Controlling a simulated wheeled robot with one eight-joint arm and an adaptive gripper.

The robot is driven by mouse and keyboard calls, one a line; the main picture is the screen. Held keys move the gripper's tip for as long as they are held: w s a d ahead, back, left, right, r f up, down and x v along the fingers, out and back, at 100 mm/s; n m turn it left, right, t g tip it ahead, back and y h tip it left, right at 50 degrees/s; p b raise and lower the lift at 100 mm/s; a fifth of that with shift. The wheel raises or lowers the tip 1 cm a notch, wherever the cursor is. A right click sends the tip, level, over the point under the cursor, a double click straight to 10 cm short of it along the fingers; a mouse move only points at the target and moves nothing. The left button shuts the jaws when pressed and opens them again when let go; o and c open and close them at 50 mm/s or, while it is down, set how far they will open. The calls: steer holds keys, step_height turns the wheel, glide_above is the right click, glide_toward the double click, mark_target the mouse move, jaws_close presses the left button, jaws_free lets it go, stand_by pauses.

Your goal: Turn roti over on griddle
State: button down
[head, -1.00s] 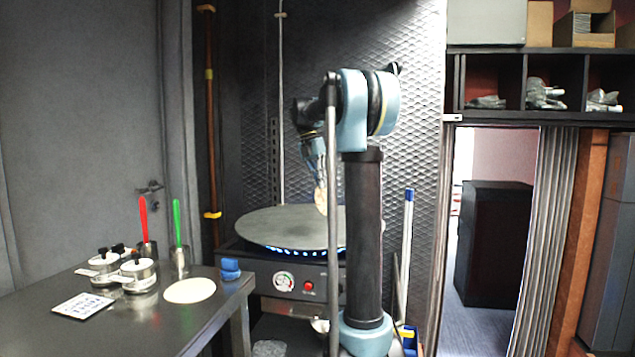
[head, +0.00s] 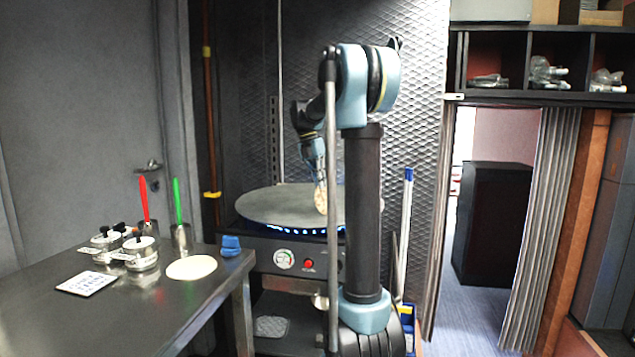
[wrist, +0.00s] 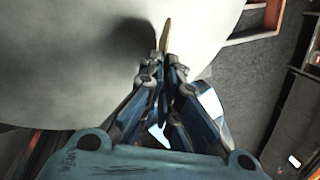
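The griddle (head: 275,207) is a large round grey plate on a black burner stand with blue flames under its rim. My gripper (head: 319,184) is over the right part of the griddle, pointing down. It is shut on a thin browned roti (head: 320,201), held on edge and roughly upright. In the wrist view the roti (wrist: 165,36) shows edge-on between the fingertips, above the pale griddle surface (wrist: 60,60) with a dark shadow beside it. I cannot tell whether the roti's lower edge touches the griddle. A pale flat round of dough (head: 191,268) lies on the table to the left.
The dark table (head: 150,320) holds steel pots (head: 141,254), a white card (head: 87,283), cups with a red utensil (head: 143,197) and a green utensil (head: 177,200), and a blue object (head: 231,245). The rest of the griddle top is clear.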

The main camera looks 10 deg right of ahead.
steer(key=c, duration=1.7)
jaws_free()
steer(key=v, duration=0.7)
steer(key=shift+w+d+r, duration=0.15)
steer(key=shift+w+r, duration=0.1)
steer(key=shift+r, duration=0.1)
steer(key=v, duration=0.3)
steer(key=d+v, duration=0.1)
steer(key=v, duration=0.4)
steer(key=shift+s+d+r, duration=0.15)
steer(key=shift+d+r, duration=0.05)
steer(key=shift+r, duration=0.3)
steer(key=shift+s, duration=0.1)
